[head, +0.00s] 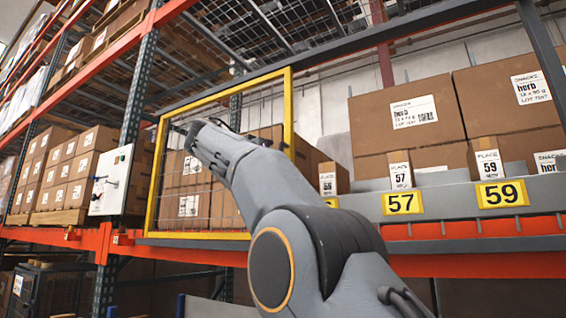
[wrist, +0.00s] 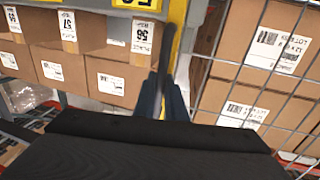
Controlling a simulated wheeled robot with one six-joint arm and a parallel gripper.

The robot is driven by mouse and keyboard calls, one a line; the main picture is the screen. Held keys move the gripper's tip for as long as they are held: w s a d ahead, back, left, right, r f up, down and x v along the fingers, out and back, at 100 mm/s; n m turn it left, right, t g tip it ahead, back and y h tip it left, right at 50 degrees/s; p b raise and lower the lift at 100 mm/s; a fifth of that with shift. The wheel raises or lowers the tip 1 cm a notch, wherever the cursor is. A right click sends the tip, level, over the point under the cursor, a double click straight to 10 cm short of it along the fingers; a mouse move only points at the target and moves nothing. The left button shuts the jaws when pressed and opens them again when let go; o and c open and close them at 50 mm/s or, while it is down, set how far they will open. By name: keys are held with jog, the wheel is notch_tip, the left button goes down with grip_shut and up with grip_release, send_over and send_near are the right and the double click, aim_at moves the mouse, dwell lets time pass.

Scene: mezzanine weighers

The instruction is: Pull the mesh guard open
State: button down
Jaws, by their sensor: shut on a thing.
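The mesh guard (head: 220,236) is a yellow frame with thin wire mesh, in front of brown cartons on the rack in the head view. In the wrist view, its yellow upright (wrist: 177,14) runs down the middle, with mesh to its right. My gripper (wrist: 165,82) is shut on a dark bar-like handle (wrist: 167,40) in front of that upright. In the head view my arm covers part of the guard, and the grip itself is hidden. I cannot tell how far the guard stands from the rack.
A white control box (head: 111,180) is fixed on the rack post left of the guard. Labelled cartons (head: 405,112) sit on the shelf to the right, behind a grey ledge with yellow number plates (head: 402,203). Orange beams (head: 480,264) cross below.

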jog(key=shift+r, duration=0.1)
jog(key=c, duration=1.8)
grip_release()
jog(key=shift+w, duration=0.1)
jog(key=b+v, duration=0.2)
jog(key=v, duration=0.6)
